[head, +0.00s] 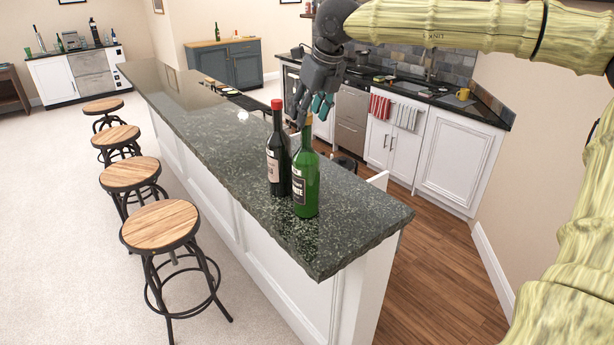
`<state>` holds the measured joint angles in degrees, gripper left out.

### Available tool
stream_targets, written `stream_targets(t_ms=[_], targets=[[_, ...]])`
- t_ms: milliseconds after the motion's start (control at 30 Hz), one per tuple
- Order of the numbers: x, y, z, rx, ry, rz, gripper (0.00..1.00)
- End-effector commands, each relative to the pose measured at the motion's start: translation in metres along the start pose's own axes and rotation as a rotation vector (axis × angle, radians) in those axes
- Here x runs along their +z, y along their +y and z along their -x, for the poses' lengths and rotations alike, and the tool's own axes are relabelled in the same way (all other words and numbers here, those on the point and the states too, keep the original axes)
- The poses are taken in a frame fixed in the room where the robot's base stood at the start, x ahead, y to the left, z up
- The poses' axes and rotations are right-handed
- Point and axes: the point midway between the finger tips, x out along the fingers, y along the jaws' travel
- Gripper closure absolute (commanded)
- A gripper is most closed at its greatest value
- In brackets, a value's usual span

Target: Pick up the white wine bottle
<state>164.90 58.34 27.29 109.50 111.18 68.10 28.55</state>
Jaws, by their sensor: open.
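The white wine bottle (306,186) is green glass with a dark label, partly legible as "WHITE". It stands upright near the close end of the dark green stone bar counter (352,224). A dark bottle with a red cap (277,160) and a pale label stands upright close to its left. The green bottle's neck overlaps the lower part of my gripper in the picture, so the neck's top is hard to make out. My gripper (315,106) is open, with teal fingertips pointing down around the height of the bottle tops. I cannot tell its exact distance from the neck.
Several wooden-topped stools (161,226) line the counter's left side. White kitchen cabinets (457,166) stand behind, across a wooden floor (440,262). The counter's close end is clear.

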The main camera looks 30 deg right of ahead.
Motion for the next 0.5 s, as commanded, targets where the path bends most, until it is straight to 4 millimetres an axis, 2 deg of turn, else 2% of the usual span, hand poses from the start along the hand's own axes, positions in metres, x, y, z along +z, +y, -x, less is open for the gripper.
stream_targets(t_ms=[200, 500], targets=[[0.003, 0.002, -0.021, 0.001, 0.002, 0.002, 0.51], [0.002, 0.001, -0.024, 0.001, 0.001, 0.001, 0.52]])
